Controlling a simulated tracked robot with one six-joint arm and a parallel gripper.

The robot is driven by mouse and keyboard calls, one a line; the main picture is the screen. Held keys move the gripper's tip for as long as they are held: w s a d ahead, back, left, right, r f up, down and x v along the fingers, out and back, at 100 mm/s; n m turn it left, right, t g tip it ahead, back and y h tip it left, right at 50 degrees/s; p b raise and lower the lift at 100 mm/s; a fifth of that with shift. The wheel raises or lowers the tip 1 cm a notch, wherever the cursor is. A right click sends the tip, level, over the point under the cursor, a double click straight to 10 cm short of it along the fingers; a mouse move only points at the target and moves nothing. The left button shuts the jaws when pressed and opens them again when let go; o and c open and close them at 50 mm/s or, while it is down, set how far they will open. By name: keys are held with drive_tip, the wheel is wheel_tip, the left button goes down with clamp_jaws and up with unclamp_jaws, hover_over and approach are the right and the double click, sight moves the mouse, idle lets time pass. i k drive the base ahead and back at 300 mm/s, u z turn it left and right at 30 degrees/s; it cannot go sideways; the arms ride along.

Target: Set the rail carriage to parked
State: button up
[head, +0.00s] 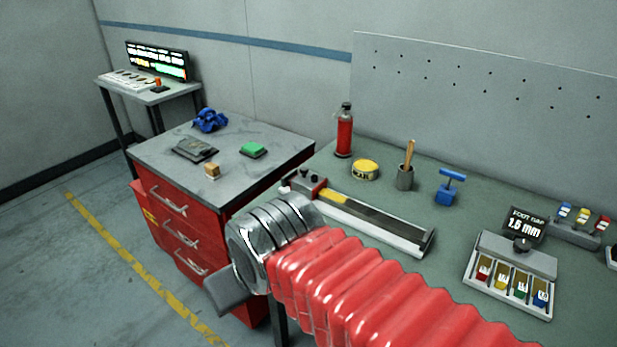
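The rail (385,226) lies on the green-grey workbench, running from upper left to lower right, with a dark channel and a pale front edge. A red carriage (311,186) with a small knob on top sits near the rail's left end. A yellow stretch shows on the rail just right of it. My arm, a red bellows with a metal wrist, crosses in front of the bench and reaches left. Part of my gripper (226,290) shows as a grey piece below the wrist, over the gap beside the red cabinet. Its fingertips cannot be made out, nor any held thing.
Behind the rail stand a red bottle (344,132), a yellow tin (365,169), a brush cup (405,178) and a blue tool (449,188). A label magazine (510,275) stands at right. A red drawer cabinet (180,225) is at left.

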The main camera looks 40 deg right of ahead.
sight(302, 183)
drive_tip(key=k, duration=0.65)
drive_tip(key=u, duration=0.15)
drive_tip(key=i, duration=1.7)
drive_tip(key=z, duration=0.6)
